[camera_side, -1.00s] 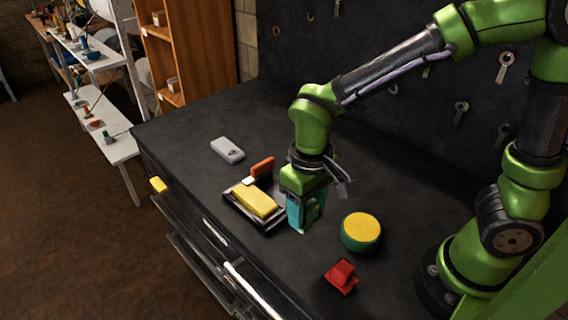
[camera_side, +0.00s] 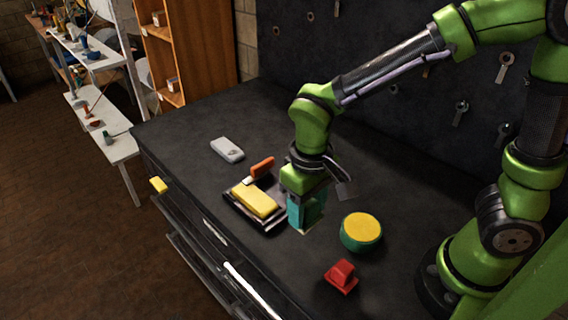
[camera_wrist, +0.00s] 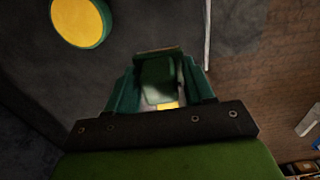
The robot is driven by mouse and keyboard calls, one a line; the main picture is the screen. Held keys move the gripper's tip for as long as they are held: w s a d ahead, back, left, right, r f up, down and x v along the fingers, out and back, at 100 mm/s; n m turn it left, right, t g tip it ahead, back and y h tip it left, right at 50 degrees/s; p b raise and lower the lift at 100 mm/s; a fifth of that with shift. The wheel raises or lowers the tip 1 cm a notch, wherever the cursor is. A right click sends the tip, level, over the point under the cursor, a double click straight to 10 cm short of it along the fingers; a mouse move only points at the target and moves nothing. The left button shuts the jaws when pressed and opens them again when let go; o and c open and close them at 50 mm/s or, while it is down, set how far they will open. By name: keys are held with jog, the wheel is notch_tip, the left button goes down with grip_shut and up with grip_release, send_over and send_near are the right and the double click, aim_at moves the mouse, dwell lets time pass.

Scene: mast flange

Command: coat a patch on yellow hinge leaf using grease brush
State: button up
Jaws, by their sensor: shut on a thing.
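My gripper (camera_side: 305,212), with teal fingers, points down low over the dark bench in the side view. In the wrist view its fingers (camera_wrist: 160,85) are shut on a dark green block-like piece (camera_wrist: 160,75), probably the grease brush's handle. A pale, yellowish bit shows below that piece; its lower end is mostly hidden. Left of my gripper, a yellow slab (camera_side: 254,200) lies in a black tray (camera_side: 268,229). A small yellow piece (camera_side: 158,185) sits at the bench's left edge. I cannot tell which yellow thing is the hinge leaf.
A green drum with a yellow top (camera_side: 361,230) stands close right of my gripper. A red block-like item (camera_side: 341,277) is nearer the front. An orange-red piece with a white end (camera_side: 262,168) is at the tray's back. A grey item (camera_side: 227,149) lies farther back.

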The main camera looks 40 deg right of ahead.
jog(key=s+d, duration=0.6)
jog(key=d, duration=0.6)
jog(key=shift+f, duration=2.75)
jog(key=shift+f, duration=0.55)
dwell(2.5)
jog(key=shift+r, duration=0.1)
notch_tip(320, 180, up, 7)
dwell(0.7)
